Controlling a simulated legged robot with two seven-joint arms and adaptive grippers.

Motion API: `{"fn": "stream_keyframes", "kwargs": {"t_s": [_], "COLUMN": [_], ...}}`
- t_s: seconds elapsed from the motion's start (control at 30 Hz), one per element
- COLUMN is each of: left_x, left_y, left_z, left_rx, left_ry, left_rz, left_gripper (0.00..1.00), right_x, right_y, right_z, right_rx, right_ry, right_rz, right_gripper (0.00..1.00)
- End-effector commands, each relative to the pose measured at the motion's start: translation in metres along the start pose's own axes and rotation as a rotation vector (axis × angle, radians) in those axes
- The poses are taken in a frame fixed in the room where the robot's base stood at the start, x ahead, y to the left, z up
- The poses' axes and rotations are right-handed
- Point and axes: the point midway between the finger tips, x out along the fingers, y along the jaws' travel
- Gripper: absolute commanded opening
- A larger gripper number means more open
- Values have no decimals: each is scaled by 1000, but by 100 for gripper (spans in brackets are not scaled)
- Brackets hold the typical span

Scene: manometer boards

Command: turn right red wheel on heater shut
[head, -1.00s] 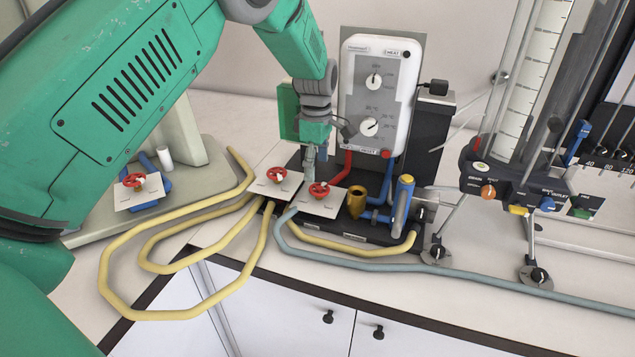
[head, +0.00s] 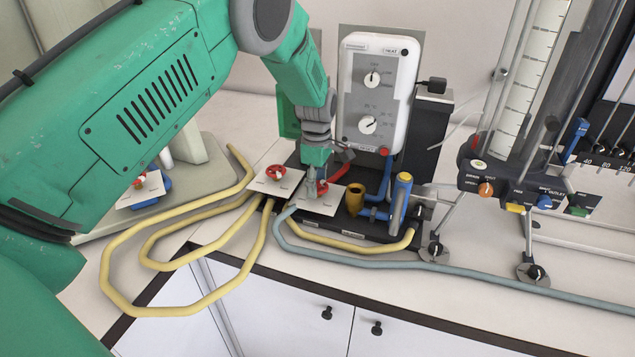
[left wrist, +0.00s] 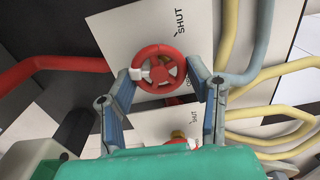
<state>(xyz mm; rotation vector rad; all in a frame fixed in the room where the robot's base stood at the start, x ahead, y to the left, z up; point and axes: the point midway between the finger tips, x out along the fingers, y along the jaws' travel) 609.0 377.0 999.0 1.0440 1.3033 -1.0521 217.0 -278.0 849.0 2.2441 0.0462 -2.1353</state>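The right red wheel (head: 323,188) sits on a white plate at the front of the heater (head: 375,95), partly covered by my left gripper. In the left wrist view the wheel (left wrist: 166,68) is a spoked red ring with a white mark on its left side; "SHUT" is printed above it to the right. My left gripper (head: 314,186) points down at it. Its fingers (left wrist: 160,75) are spread on either side of the wheel, very near its rim; firm contact cannot be told. My right gripper is in neither view.
Another red wheel (head: 275,173) is close on the left, on its own plate. A brass cup (head: 355,198) and a blue cylinder (head: 401,200) stand to the right. Yellow hoses (head: 150,308) and a grey-blue hose (head: 460,267) lie in front. A manometer stand (head: 515,185) is farther right.

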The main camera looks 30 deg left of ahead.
Motion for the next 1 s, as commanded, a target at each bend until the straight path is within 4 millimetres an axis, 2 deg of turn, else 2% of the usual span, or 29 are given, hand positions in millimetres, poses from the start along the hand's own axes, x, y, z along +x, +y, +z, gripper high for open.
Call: {"fn": "stream_keyframes", "kwargs": {"t_s": [0.27, 0.47, 1.0], "left_x": [-3, -4, -6], "left_y": [2, 3, 3], "left_z": [2, 3, 5], "left_rx": [41, 148, 644], "left_ry": [-1, -2, 0], "left_rz": [7, 8, 12], "left_gripper": [17, 17, 17], "right_x": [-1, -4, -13], "right_y": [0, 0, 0], "right_z": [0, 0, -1], "right_rx": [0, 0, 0], "right_ry": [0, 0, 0], "right_rz": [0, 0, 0], "right_gripper": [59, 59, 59]}}
